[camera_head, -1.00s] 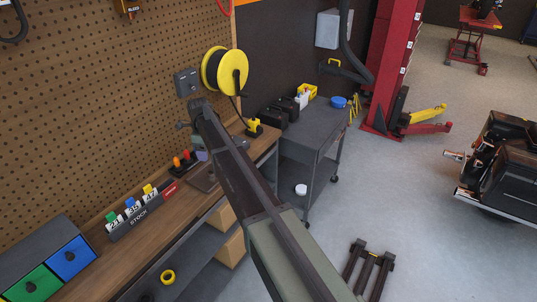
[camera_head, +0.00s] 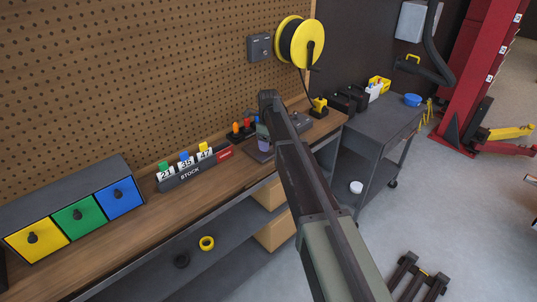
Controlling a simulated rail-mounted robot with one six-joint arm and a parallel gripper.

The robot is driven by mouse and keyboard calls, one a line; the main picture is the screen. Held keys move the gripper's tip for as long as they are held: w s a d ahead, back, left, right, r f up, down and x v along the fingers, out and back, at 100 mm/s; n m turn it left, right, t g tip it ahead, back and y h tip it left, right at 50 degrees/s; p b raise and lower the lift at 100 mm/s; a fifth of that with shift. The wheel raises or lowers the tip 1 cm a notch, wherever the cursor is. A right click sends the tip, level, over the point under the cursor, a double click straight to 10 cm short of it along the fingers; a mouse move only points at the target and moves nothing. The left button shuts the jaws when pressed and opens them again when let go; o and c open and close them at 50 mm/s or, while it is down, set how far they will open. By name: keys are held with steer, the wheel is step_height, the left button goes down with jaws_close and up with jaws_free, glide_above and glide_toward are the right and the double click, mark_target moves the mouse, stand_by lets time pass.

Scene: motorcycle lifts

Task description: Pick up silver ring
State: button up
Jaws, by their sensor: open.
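I cannot make out a silver ring in this view. A yellow ring (camera_head: 207,243) and a dark ring (camera_head: 181,261) lie on the grey lower shelf under the workbench. My arm reaches up from the bottom right, and its far end is over the back of the bench. No gripper fingers can be made out there. The arm hides part of the bench's right end and the shelf behind it.
The wooden workbench (camera_head: 140,222) holds a drawer unit (camera_head: 75,213) with yellow, green and blue fronts, and a stock rack (camera_head: 194,172). A yellow cable reel (camera_head: 293,42) hangs above. A grey cart (camera_head: 377,125) stands right.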

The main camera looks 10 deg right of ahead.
steer(key=shift+f, duration=0.15)
steer(key=c, duration=1)
steer(key=shift+p, duration=0.35)
steer(key=shift+c, duration=0.2)
step_height(320, 180, up, 20)
steer(key=p, duration=2)
